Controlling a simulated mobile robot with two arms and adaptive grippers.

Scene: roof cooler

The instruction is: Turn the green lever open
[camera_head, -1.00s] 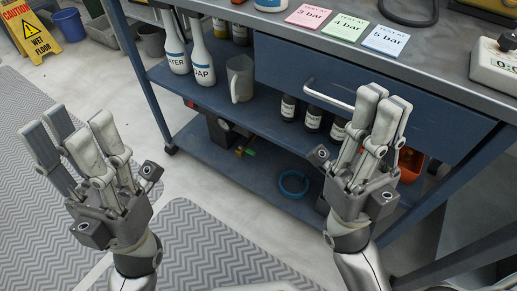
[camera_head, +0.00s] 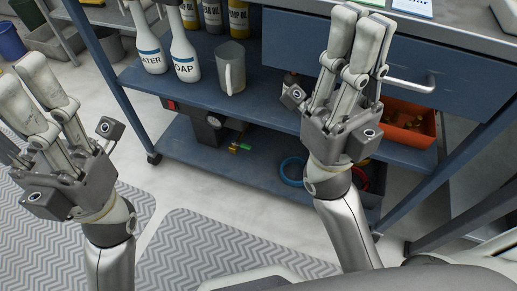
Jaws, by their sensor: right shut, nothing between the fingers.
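A small green lever (camera_head: 241,147) shows on the lower shelf of the blue cart, beside a dark unit with a round gauge-like face (camera_head: 209,131). It is small in the view, so its exact angle is hard to tell. My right gripper (camera_head: 356,22) is shut and empty, pointing up in front of the cart's drawer, to the right of and well apart from the lever. My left gripper (camera_head: 28,82) is at the left edge over the floor, its fingers spread and empty, far from the lever.
The cart's middle shelf (camera_head: 265,97) holds white bottles (camera_head: 186,55) and a grey mug (camera_head: 231,68). A drawer handle (camera_head: 410,84) juts out at right. An orange bin (camera_head: 409,124) and a blue ring (camera_head: 292,170) lie lower. Open floor (camera_head: 208,192) lies in front.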

